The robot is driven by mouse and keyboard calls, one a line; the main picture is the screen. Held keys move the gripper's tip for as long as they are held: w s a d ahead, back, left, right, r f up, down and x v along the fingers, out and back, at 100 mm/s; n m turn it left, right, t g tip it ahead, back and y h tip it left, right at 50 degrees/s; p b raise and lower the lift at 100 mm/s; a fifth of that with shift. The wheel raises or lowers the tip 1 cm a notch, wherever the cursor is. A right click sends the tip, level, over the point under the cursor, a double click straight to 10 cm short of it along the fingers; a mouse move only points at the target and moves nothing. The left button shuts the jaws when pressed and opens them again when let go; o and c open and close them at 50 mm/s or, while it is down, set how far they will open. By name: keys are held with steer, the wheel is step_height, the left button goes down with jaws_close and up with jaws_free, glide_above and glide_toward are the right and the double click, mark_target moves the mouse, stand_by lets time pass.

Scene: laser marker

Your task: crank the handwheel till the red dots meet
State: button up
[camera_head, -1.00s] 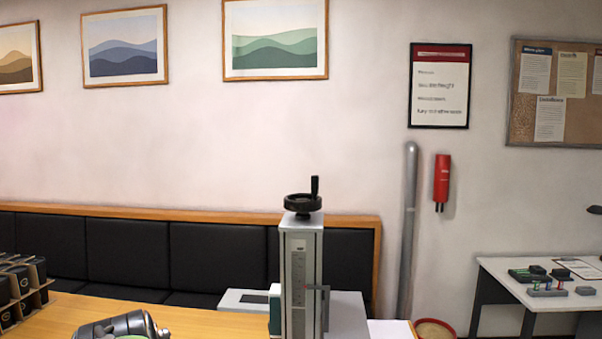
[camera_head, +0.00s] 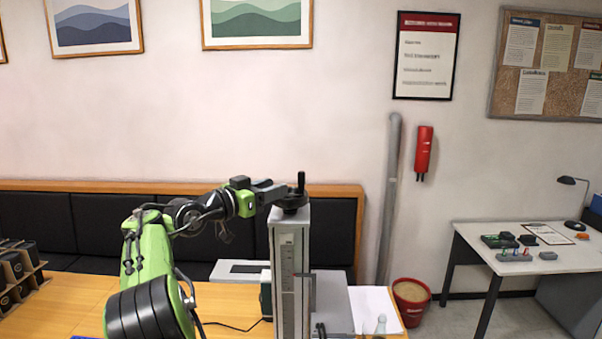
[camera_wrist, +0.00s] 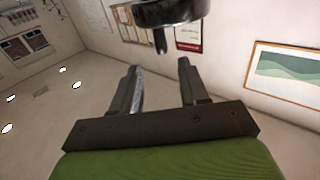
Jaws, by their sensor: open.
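The black handwheel (camera_head: 291,204) sits on top of the tall grey column (camera_head: 290,262) of the laser marker. Its crank handle (camera_head: 301,182) stands upright on the right side of the rim. My gripper (camera_head: 279,191) is at handle height, just left of the handle, pointing right. In the wrist view the gripper (camera_wrist: 159,74) is open with nothing between its fingers. There the handwheel (camera_wrist: 168,12) is at the top edge, and its handle (camera_wrist: 160,41) lies ahead of the gap between the fingertips, apart from both. No red dots can be made out.
The marker's grey base (camera_head: 338,303) stands on the wooden table (camera_head: 235,306). White paper (camera_head: 374,305) and a small clear bottle (camera_head: 381,324) lie to its right. A box of dark items (camera_head: 20,272) is at far left. Space above the wheel is clear.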

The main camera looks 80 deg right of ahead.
mark_target(299, 178)
steer(key=p+x, duration=0.3)
steer(key=x, duration=0.8)
steer(key=shift+w+r+p, duration=0.1)
steer(key=shift+p, duration=0.3)
steer(key=shift+c, duration=0.8)
jaws_close()
